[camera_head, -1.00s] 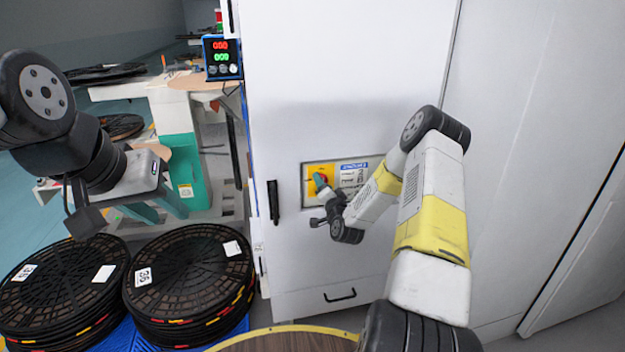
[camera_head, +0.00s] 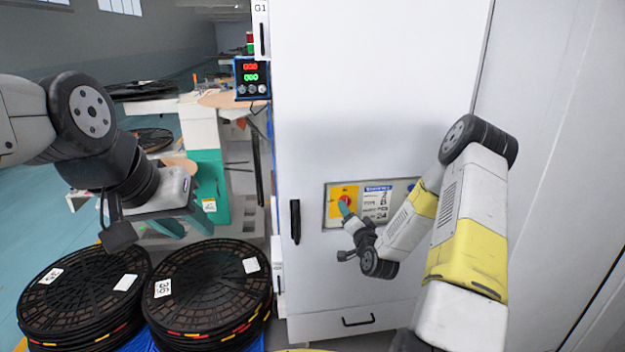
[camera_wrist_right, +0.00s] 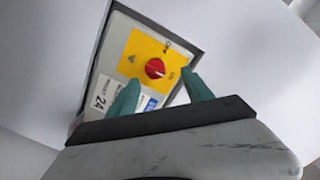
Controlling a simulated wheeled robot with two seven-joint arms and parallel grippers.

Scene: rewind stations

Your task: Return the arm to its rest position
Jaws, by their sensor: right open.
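My right gripper (camera_head: 345,208) is in front of the switch panel (camera_head: 333,216) on the white cabinet. In the right wrist view the right gripper (camera_wrist_right: 160,90) is open and empty, its two teal fingers apart. The red rotary knob (camera_wrist_right: 154,68) on its yellow plate (camera_wrist_right: 133,48) shows between and beyond the fingertips. In the head view the knob (camera_head: 344,201) is partly hidden by the fingers. My left gripper (camera_head: 180,226) hangs at the left above the reels, its teal fingers apart with nothing seen between them.
The white cabinet (camera_head: 375,90) has a black handle (camera_head: 295,221). Two stacks of black reels, the left (camera_head: 75,295) and the right (camera_head: 205,285), stand below my left gripper. A machine with a teal column (camera_head: 209,178) and a blue-framed display (camera_head: 251,78) stands behind.

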